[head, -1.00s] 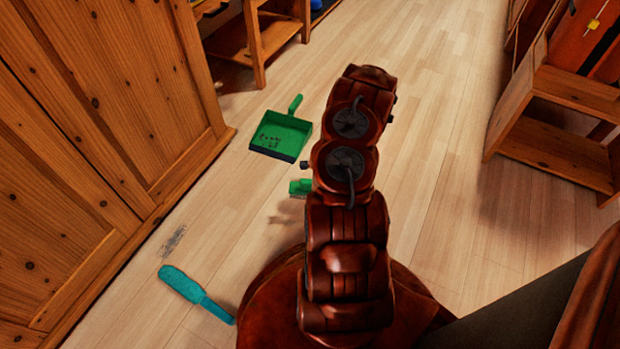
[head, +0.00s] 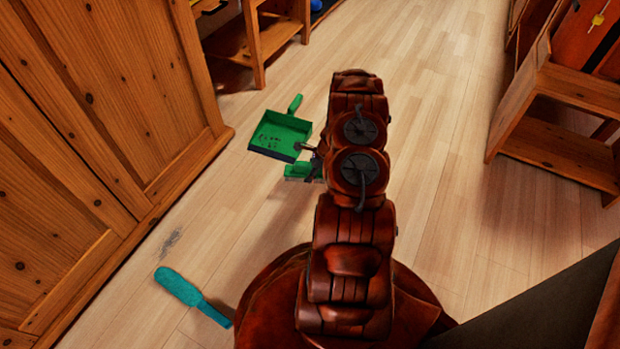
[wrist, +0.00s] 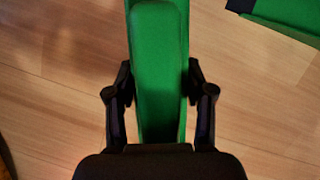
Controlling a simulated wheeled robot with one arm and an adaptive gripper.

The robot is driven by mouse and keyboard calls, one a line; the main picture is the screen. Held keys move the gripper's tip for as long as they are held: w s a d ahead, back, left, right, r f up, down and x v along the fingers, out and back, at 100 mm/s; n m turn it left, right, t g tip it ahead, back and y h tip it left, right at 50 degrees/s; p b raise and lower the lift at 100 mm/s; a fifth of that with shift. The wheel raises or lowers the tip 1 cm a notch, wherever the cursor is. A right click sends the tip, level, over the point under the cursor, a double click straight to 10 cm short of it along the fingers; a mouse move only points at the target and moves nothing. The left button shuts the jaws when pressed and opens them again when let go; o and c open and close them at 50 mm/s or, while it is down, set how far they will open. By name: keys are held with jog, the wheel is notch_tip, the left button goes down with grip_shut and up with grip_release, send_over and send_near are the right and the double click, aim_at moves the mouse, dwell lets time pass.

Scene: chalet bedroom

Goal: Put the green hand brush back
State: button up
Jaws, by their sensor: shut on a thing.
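The green hand brush (head: 300,172) shows in the head view left of my arm, just below the dustpan in the picture. Part of it is hidden by my arm. In the wrist view the brush (wrist: 158,70) runs lengthwise between the two dark fingers of my gripper (wrist: 158,88), which is shut on it. In the head view my gripper (head: 312,157) is mostly hidden behind the arm. The green dustpan (head: 277,133) lies on the floor with dark specks in it, its handle pointing away. Its corner shows at the top right of the wrist view (wrist: 290,12).
A teal, paddle-shaped thing (head: 180,288) lies on the floor at lower left. A grey smudge (head: 171,242) marks the floor near the wooden cabinet (head: 90,130). Wooden shelving stands at the right (head: 560,135) and upper left (head: 255,45).

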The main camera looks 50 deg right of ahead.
notch_tip(320, 180, down, 3)
jog(key=shift+f+b, duration=0.1)
jog(key=shift+b, duration=0.6)
jog(key=shift+a, duration=0.1)
jog(key=o, duration=1.3)
